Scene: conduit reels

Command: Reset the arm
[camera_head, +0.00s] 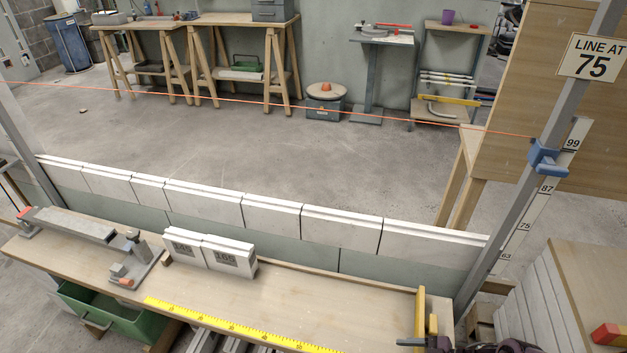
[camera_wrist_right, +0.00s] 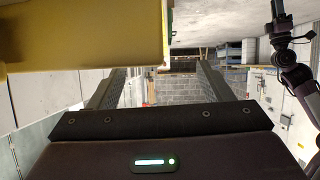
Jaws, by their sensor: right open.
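My right gripper (camera_wrist_right: 160,72) is open in the right wrist view. Its two fingers stand apart with nothing between them. A yellow upright piece (camera_wrist_right: 85,35) is close beside the left finger in that view; I cannot tell whether they touch. In the head view, dark parts of my right arm (camera_head: 485,345) show at the bottom edge, near the yellow square (camera_head: 420,318) on the bench's right end. Part of my other arm (camera_wrist_right: 294,76) shows at the right of the wrist view, but I see no left gripper.
The wooden bench (camera_head: 285,290) carries a yellow rule (camera_head: 240,327), two numbered white blocks (camera_head: 228,252) and a grey clamp fixture (camera_head: 130,268). A row of white blocks (camera_head: 270,215) stands behind it. A grey post (camera_head: 540,150) and stacked boards (camera_head: 527,300) bound the right side.

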